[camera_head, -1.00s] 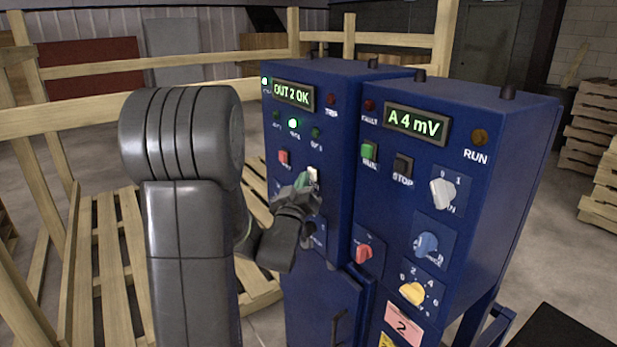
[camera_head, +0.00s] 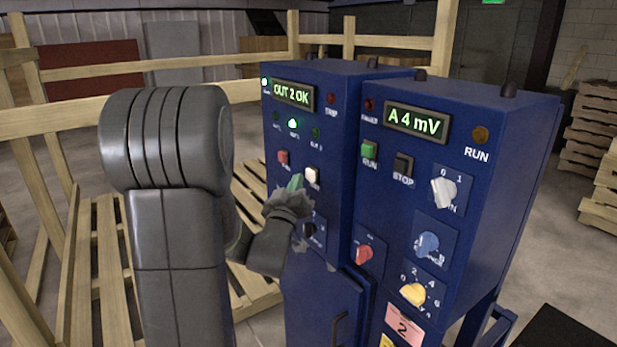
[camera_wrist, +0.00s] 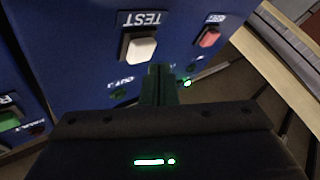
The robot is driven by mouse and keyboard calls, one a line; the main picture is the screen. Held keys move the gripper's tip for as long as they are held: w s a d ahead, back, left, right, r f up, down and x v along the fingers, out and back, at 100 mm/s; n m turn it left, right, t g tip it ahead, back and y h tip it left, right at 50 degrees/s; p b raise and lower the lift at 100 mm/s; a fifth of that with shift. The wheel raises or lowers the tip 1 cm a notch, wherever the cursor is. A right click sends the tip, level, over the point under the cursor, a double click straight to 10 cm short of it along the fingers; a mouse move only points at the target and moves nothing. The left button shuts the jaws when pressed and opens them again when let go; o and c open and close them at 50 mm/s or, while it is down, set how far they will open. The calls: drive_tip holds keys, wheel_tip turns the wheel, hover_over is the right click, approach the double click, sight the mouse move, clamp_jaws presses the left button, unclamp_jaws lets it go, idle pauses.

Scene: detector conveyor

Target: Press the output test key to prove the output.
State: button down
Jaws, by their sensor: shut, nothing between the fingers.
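The white test key (camera_head: 312,175) sits on the left blue cabinet (camera_head: 290,235), below the small lamps. In the wrist view the white key (camera_wrist: 141,49) shows under the label TEST. The display (camera_head: 294,95) reads OUT 2 OK, and a green lamp (camera_head: 293,124) below it is lit. My gripper (camera_head: 294,184) is shut and empty, just below and left of the white key in the head view. In the wrist view the fingertips (camera_wrist: 158,72) stand close to the key, apart from it in the picture; the depth gap is hard to tell.
A red key (camera_head: 283,157) is left of the white key; a dark knob (camera_head: 309,230) is below. The right cabinet has a display (camera_head: 416,122) reading A 4 mV, a green RUN key (camera_head: 369,149), a STOP key (camera_head: 403,163) and knobs. Wooden rails stand behind.

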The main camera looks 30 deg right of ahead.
drive_tip(key=shift+s+a+b, duration=0.15)
drive_tip(key=shift+a+b, duration=0.15)
drive_tip(key=shift+a, duration=0.95)
drive_tip(key=shift+s+a+b, duration=0.1)
drive_tip(key=shift+a+b, duration=0.15)
drive_tip(key=shift+a, duration=0.95)
drive_tip(key=shift+d, duration=0.1)
drive_tip(key=d+p, duration=0.2)
drive_tip(key=p, duration=0.1)
drive_tip(key=shift+w+r, duration=0.15)
drive_tip(key=shift+r, duration=0.05)
drive_tip(key=p, duration=0.2)
drive_tip(key=shift+p, duration=0.3)
drive_tip(key=a+b, duration=0.1)
drive_tip(key=a, duration=0.5)
drive_tip(key=shift+s+f+b, duration=0.2)
drive_tip(key=shift+s+b, duration=0.05)
drive_tip(key=shift+b, duration=0.15)
drive_tip(key=shift+d, duration=0.1)
